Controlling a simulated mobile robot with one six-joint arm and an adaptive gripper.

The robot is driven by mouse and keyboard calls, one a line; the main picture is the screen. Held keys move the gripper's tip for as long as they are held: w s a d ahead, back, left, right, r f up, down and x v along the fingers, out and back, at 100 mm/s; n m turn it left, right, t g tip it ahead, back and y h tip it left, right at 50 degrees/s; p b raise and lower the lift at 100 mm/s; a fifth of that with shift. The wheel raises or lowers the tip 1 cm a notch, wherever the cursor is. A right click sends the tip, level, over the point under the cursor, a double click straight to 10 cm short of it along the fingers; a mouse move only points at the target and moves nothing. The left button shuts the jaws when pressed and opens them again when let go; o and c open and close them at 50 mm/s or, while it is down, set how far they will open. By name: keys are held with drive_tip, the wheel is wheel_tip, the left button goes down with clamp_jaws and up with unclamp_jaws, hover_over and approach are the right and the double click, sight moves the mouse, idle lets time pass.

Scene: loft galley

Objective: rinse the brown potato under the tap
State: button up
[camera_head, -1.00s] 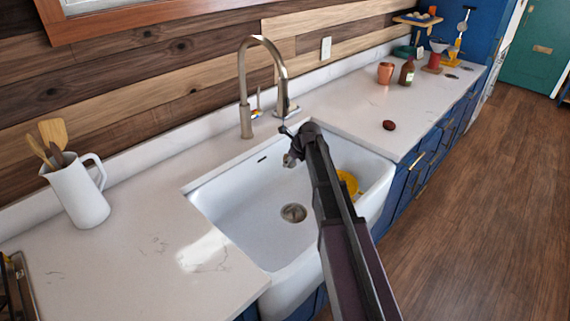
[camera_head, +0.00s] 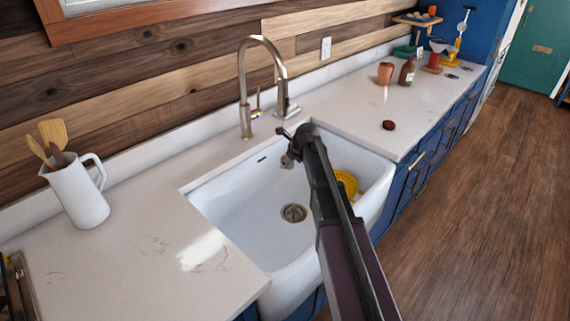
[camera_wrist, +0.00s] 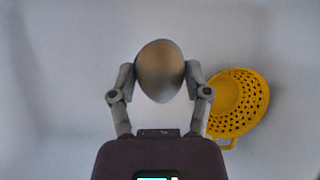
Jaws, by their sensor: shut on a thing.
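The brown potato (camera_wrist: 160,72) is egg-shaped and sits between the two fingers of my gripper (camera_wrist: 159,82) in the wrist view. My gripper is shut on it, one finger touching each side. In the head view my gripper (camera_head: 290,160) is over the back part of the white sink (camera_head: 240,205), and my own arm hides most of it. The potato is too small there to make out clearly. The tap (camera_head: 243,88) arches up behind the sink, its spout end above and slightly behind my gripper. I see no water running.
A yellow colander (camera_head: 346,182) lies in the sink's right side; it also shows in the wrist view (camera_wrist: 240,101). A dark red round thing (camera_head: 389,125), copper cup (camera_head: 385,73) and brown bottle (camera_head: 407,72) stand on the right counter. A white jug (camera_head: 79,198) with utensils stands left.

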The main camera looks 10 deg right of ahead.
drive_tip(key=shift+s, duration=0.1)
idle(0.4)
drive_tip(key=s+d, duration=0.4)
drive_tip(key=s, duration=0.2)
drive_tip(key=shift+s, duration=0.3)
idle(0.7)
drive_tip(key=shift+d+r, duration=0.15)
idle(1.4)
drive_tip(key=s+d+r+p, duration=0.2)
drive_tip(key=s+r+p, duration=0.1)
drive_tip(key=s+p, duration=0.1)
drive_tip(key=shift+d+r, duration=0.25)
drive_tip(key=shift+r, duration=0.15)
